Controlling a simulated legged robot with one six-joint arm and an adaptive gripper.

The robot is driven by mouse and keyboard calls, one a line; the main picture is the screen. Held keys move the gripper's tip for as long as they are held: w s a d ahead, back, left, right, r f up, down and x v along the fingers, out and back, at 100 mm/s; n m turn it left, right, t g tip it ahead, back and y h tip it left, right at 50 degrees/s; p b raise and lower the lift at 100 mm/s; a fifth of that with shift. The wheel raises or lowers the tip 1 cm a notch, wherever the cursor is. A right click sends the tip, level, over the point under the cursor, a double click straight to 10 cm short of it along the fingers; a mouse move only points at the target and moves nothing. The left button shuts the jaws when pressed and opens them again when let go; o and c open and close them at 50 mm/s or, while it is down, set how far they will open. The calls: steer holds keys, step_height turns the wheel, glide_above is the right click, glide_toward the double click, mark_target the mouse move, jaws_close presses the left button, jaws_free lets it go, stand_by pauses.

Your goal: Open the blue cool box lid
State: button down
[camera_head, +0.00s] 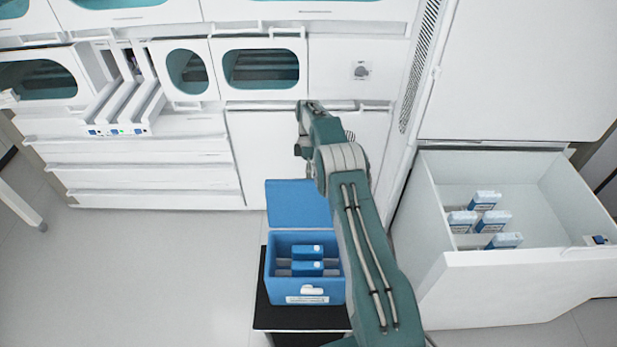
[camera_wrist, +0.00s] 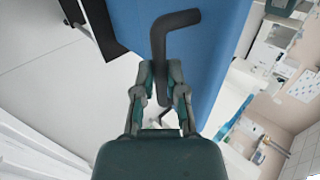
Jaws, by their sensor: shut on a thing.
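The blue cool box (camera_head: 282,292) stands on a dark-topped stand, with its inside showing. Its blue lid (camera_head: 298,205) is raised behind the box, and the arm partly covers its right side. In the wrist view the blue lid surface (camera_wrist: 210,55) fills the upper middle. A dark bent handle (camera_wrist: 172,22) stands against that surface. My gripper (camera_wrist: 163,90) is shut on the handle, with one finger on each side of it. In the head view my arm reaches over the right of the box, and the fingertips are not clear there.
Blue packs (camera_head: 307,268) lie inside the box. White cabinets with a pulled-out rack (camera_head: 125,105) stand at the back. Floor at left (camera_head: 130,270) is clear.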

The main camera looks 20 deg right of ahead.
steer(key=shift+s+f, duration=0.1)
steer(key=shift+f, duration=0.3)
steer(key=c, duration=0.7)
jaws_free()
steer(key=shift+r, duration=0.1)
steer(key=shift+r, duration=0.15)
